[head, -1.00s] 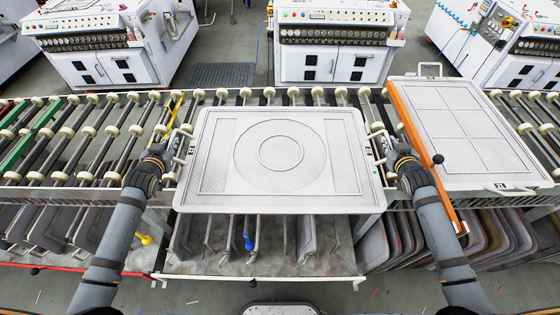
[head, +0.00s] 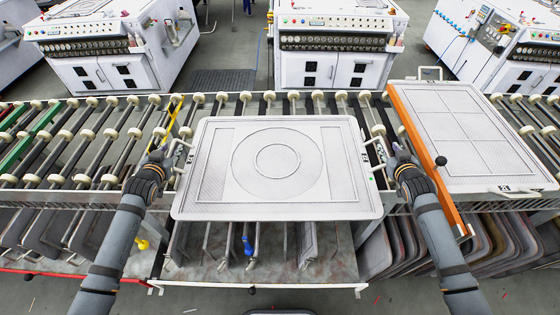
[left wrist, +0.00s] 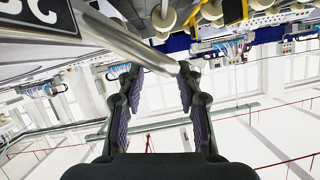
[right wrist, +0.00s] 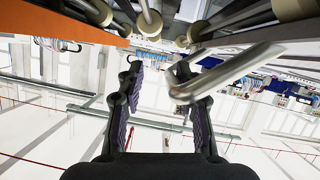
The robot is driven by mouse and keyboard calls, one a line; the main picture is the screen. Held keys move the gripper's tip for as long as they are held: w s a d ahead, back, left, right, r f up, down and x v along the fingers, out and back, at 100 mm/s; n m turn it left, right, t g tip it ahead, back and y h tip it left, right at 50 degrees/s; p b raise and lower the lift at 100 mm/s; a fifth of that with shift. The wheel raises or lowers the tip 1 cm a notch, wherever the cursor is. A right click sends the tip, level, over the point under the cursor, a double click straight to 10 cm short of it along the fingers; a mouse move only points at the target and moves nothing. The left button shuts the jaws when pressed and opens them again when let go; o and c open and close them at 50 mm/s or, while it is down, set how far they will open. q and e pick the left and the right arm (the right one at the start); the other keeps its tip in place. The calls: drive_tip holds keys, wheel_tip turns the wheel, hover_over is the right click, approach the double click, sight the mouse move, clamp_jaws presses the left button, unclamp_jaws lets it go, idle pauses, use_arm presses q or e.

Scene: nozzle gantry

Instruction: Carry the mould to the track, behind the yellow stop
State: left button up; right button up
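The mould (head: 330,200), a pale rectangular slab with a ring pattern, lies level in front of me, over the roller track (head: 75,150) and overhanging its front edge. It has a metal handle on each side. My left gripper (head: 172,155) is at its left handle and my right gripper (head: 383,160) at its right handle. In the left wrist view, the fingers (left wrist: 153,78) stand apart, the handle bar (left wrist: 125,42) by their tips. In the right wrist view, the fingers (right wrist: 160,80) are also apart, the bar (right wrist: 235,65) crossing the right one. The yellow stop (head: 172,118) is left of the mould.
A second pale slab (head: 480,150) with a four-panel pattern lies on the right, beside an orange bar (head: 425,160). Green bars (head: 35,140) cross the far-left rollers. A shelf (head: 270,268) lies below the mould. White machines (head: 335,50) stand behind the track.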

use_arm(q)
drive_tip(key=o, duration=0.8)
drive_tip(key=v, duration=1.2)
